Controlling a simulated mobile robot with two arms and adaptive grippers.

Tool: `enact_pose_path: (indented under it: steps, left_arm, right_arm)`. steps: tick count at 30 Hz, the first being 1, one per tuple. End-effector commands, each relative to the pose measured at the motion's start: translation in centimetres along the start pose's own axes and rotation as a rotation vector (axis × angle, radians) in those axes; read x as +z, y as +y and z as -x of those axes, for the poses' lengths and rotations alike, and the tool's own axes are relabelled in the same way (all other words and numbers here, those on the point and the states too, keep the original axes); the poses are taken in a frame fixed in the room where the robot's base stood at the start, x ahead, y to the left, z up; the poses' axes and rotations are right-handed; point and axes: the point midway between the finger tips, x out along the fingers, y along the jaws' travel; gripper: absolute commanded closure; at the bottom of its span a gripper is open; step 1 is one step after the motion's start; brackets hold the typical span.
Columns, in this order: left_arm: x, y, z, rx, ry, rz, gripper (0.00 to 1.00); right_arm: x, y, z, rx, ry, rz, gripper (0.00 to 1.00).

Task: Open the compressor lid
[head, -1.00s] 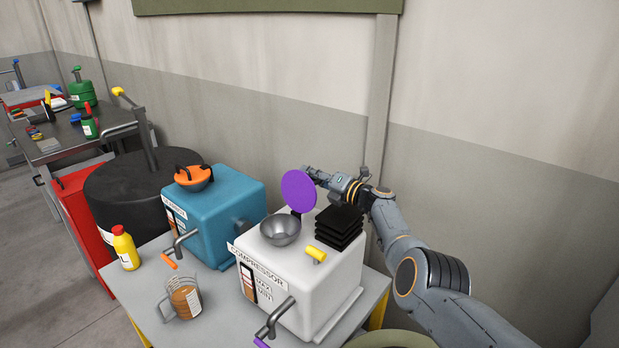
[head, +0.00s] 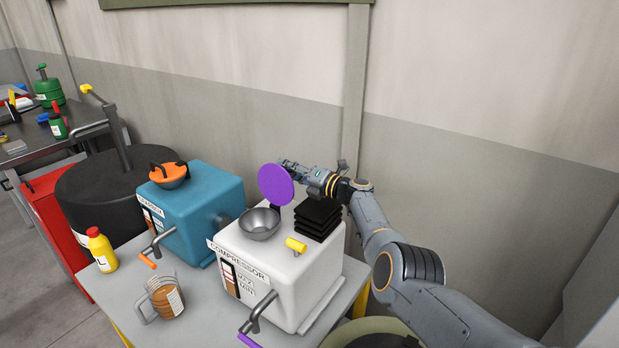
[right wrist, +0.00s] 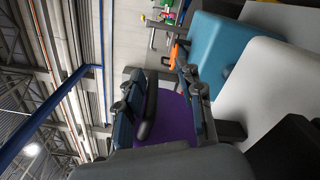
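The white compressor (head: 300,262) stands on the table, labelled COMPRESSOR. Its round purple lid (head: 276,184) is open, tilted up on a dark hinge behind the grey metal funnel bowl (head: 259,223). My right gripper (head: 288,168) is just behind the lid's upper right edge, partly hidden by it. In the right wrist view, its two fingers (right wrist: 160,105) are apart, with the purple lid (right wrist: 172,118) and its black handle (right wrist: 149,108) showing between them. The handle looks close to one finger; I cannot tell whether they touch. My left gripper is out of view.
A teal machine (head: 200,207) with an orange lid (head: 170,174) stands left of the compressor. A yellow bottle (head: 102,252) and a jug of brown liquid (head: 166,300) are on the table's front left. Black fins (head: 318,220) rise beside the lid. The wall is close behind.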

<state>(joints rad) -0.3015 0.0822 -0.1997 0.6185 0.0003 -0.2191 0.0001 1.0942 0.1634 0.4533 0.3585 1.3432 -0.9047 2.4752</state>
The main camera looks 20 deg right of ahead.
Motion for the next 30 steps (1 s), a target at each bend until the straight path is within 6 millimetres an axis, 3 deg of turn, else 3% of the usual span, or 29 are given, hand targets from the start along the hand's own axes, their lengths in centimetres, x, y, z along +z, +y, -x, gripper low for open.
enact_pose_path:
  steps: [8,24,30]
  left_arm:
    - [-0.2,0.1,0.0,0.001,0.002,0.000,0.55]
    - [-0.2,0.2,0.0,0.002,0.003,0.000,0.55]
    - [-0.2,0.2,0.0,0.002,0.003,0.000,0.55]
  right_arm:
    - [-0.4,-0.3,2.0,-0.005,0.004,0.001,0.66]
    - [-0.1,-0.1,9.9,-0.005,0.000,0.002,0.66]
    - [-0.1,0.0,11.5,-0.002,0.000,0.001,0.66]
